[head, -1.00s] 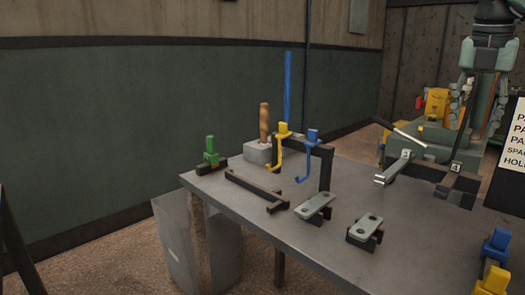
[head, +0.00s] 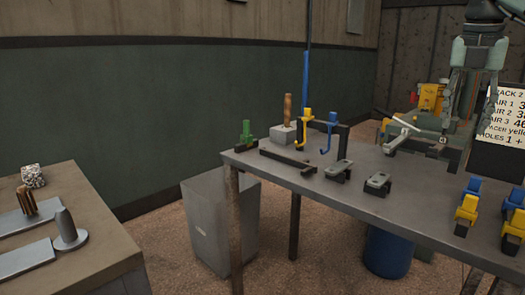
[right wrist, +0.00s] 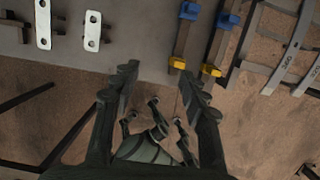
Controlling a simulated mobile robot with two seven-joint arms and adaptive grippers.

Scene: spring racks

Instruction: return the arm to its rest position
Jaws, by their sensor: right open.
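My right gripper (head: 466,122) hangs down at the upper right of the head view, in front of the table's far right part and the sign. In the right wrist view my right gripper (right wrist: 158,76) has its two fingers spread wide, with nothing between them. Below it there are the table's edge and the brown floor.
Another table (head: 110,260) is at lower left.

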